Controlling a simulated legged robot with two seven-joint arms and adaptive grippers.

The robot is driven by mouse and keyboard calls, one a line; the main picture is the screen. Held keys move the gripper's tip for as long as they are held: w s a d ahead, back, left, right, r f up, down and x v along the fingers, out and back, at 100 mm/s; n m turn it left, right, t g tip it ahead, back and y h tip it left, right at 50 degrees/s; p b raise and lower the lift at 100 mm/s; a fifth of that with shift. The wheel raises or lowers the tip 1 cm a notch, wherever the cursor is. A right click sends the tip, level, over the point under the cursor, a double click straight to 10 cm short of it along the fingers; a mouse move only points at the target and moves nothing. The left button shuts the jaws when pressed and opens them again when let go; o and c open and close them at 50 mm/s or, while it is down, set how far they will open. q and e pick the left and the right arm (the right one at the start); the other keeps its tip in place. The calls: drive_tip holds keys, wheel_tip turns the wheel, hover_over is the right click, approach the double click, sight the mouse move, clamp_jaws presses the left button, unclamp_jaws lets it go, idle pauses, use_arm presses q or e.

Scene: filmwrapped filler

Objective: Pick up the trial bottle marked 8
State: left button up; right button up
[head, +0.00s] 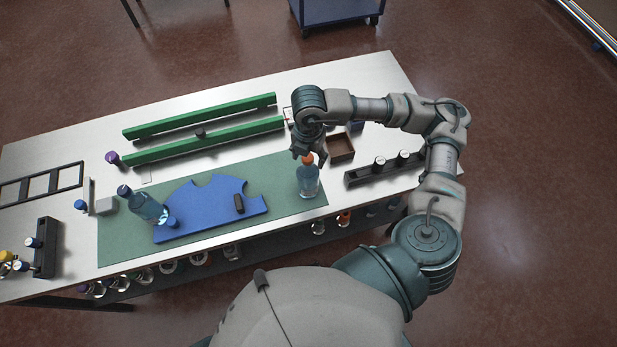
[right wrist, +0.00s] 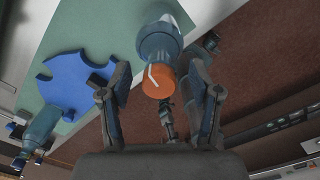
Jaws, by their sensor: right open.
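A clear bluish bottle (head: 308,183) with an orange cap stands upright near the right end of the green mat (head: 285,212). My right gripper (head: 309,157) is open, pointing down at its cap. In the right wrist view the orange cap (right wrist: 158,83) shows between the spread fingers (right wrist: 160,72), with no clear grip on it. A second clear bottle (head: 148,207) with a dark blue cap is tilted at the left edge of the blue notched plate (head: 205,208). I cannot read an 8 on either bottle. My left gripper is out of view.
Two green rails (head: 205,145) run along the back of the white table (head: 370,80). A brown open box (head: 341,148) and a dark rack (head: 382,170) with white-topped items are right of the bottle. A small dark piece (head: 239,204) lies on the blue plate. More bottles hang below the front edge.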

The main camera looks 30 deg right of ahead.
drive_tip(key=shift+a, duration=0.15)
clamp_jaws()
